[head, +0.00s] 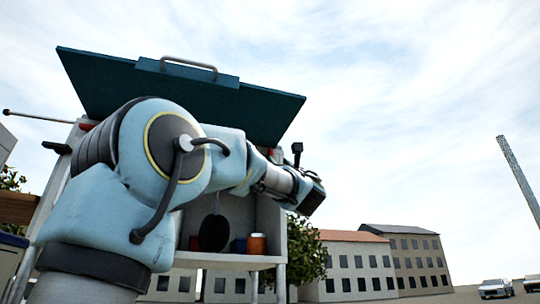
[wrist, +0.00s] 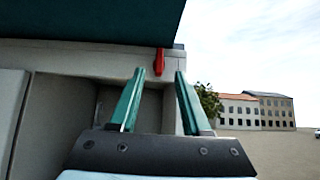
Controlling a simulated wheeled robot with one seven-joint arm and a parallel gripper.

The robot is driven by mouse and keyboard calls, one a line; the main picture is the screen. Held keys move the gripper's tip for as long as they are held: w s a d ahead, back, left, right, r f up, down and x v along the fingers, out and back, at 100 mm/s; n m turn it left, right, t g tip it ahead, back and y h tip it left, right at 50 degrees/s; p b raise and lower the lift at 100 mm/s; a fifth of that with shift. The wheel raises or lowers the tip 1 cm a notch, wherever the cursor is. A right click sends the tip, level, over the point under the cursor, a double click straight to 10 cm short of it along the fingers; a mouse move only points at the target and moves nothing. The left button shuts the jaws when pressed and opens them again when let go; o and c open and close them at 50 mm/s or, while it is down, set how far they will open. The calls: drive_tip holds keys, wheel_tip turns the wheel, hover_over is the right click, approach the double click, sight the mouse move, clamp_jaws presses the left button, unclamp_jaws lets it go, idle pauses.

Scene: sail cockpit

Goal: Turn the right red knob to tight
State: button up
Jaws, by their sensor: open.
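The right red knob (wrist: 159,61) shows in the wrist view as a small upright red handle on the grey upper edge of the stall, just under the teal lid. My gripper (wrist: 159,74) is open, with its two teal fingers apart. The knob appears between and slightly above the fingertips, and I cannot tell how far beyond them it is. Nothing is held. In the head view my gripper end (head: 311,196) is at the right side of the stall and its fingers cannot be made out. Another red part (head: 87,126) shows at the stall's left side.
The raised teal lid (head: 190,92) with a grey handle hangs above my arm. Below are shelves with a dark pan (head: 214,232) and an orange container (head: 257,244). Buildings and cars stand far off at the right, where there is open room.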

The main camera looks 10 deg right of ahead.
sight(272, 152)
drive_tip(key=p+x, duration=0.6)
drive_tip(key=x, duration=0.2)
drive_tip(key=shift+w+r, duration=0.15)
drive_tip(key=shift+r, duration=0.15)
drive_tip(key=shift+w+a+r+p, duration=0.1)
drive_tip(key=shift+w+r+p, duration=0.35)
drive_tip(key=shift+w, duration=0.1)
drive_tip(key=shift+f, duration=0.1)
clamp_jaws()
